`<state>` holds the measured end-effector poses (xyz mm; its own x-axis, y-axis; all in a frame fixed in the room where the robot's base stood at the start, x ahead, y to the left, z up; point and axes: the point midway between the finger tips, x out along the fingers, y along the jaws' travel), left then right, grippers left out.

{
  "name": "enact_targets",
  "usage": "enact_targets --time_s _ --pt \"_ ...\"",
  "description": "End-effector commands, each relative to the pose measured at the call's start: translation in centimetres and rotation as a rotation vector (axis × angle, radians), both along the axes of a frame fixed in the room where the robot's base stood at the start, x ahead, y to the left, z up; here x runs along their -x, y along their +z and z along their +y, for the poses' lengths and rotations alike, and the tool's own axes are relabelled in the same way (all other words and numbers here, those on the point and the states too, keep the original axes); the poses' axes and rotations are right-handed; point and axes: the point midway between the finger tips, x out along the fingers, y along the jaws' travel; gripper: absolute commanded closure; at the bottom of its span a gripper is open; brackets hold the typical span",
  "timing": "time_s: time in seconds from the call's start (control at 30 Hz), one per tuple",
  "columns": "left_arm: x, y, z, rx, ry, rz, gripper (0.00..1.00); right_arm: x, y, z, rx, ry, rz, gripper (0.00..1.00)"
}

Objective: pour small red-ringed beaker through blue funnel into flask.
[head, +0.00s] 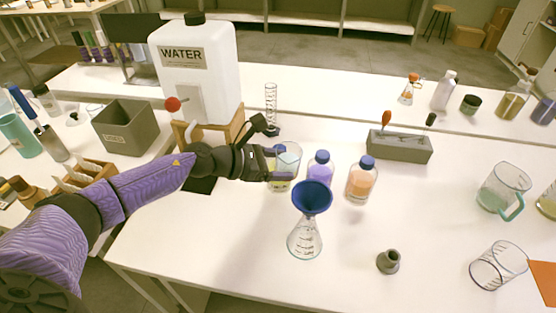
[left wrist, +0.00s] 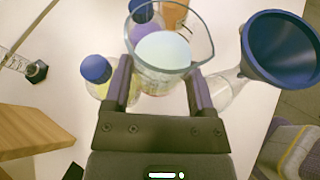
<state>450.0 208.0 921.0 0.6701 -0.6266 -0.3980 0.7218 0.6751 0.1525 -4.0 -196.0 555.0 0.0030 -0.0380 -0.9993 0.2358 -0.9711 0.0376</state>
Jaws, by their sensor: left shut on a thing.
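My left gripper (head: 279,166) is shut on a clear glass beaker (head: 290,158) and holds it near the bottles, behind and left of the funnel. In the left wrist view the beaker (left wrist: 168,50) sits between the fingers with pale liquid inside; I cannot make out a red ring. The blue funnel (head: 312,198) sits in the mouth of a clear conical flask (head: 305,240), which stands upright on the table. The funnel also shows in the left wrist view (left wrist: 280,48), right of the beaker and apart from it. My right gripper is not in view.
Blue-capped purple (head: 319,171) and orange (head: 361,184) bottles stand close by; another blue-capped bottle (left wrist: 97,70) is by the left finger. A grey stopper-like piece (head: 388,262), a handled beaker (head: 500,188) and a clear glass (head: 498,266) are at right. A water container (head: 215,85) stands behind.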

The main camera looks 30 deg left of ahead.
Motion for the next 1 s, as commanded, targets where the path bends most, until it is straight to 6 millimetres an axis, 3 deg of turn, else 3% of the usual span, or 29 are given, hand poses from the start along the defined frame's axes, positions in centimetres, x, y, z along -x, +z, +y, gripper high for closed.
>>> enact_targets --time_s 1.0 --pt "0.8 0.8 -1.0 -0.133 0.000 -0.110 0.94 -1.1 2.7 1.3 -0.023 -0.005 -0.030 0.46"
